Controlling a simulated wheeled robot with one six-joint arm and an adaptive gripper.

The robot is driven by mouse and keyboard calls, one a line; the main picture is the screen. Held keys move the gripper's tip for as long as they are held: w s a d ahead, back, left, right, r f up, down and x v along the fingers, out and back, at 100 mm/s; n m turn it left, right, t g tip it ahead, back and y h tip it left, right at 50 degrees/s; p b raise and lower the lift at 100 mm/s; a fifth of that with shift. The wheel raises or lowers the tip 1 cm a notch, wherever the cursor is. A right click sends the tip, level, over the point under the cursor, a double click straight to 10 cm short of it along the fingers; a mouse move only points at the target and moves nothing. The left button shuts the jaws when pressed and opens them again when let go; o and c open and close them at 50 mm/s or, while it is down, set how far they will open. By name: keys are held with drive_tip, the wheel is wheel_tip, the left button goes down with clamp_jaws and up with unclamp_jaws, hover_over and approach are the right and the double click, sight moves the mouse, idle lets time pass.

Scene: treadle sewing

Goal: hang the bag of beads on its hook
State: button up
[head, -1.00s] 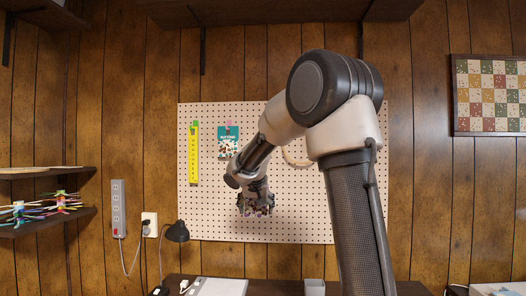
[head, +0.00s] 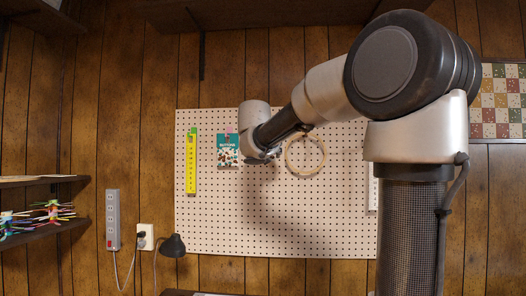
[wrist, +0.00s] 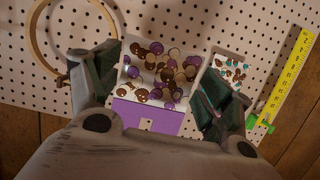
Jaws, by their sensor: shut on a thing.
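The bag of beads (wrist: 148,118) has a purple header and a clear part full of purple, brown and white beads. In the wrist view it sits between the dark fingers of my gripper (wrist: 157,85), which is shut on it, header nearest the palm. In the head view my gripper (head: 266,155) is in front of the pegboard (head: 230,220), just right of the teal buttons packet (head: 227,150). The bag cannot be made out there. I cannot pick out a free hook; the wrist view shows bare pegboard around the bag.
A yellow measuring strip (head: 191,165) hangs at the board's left. A wooden hoop (head: 321,157) hangs right of my gripper, close to a finger in the wrist view. A lamp (head: 173,245) and a power strip (head: 113,220) are lower left. The lower board is clear.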

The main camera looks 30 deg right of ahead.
drive_tip(key=w+d, duration=0.5)
drive_tip(key=w, duration=0.3)
drive_tip(key=shift+w+d+f, duration=0.15)
drive_tip(key=shift+d+f, duration=0.1)
drive_tip(key=shift+d, duration=0.05)
idle(0.6)
idle(0.4)
drive_tip(key=shift+f, duration=0.75)
idle(0.3)
drive_tip(key=o, duration=1)
drive_tip(key=shift+a, duration=0.1)
drive_tip(key=v, duration=1.2)
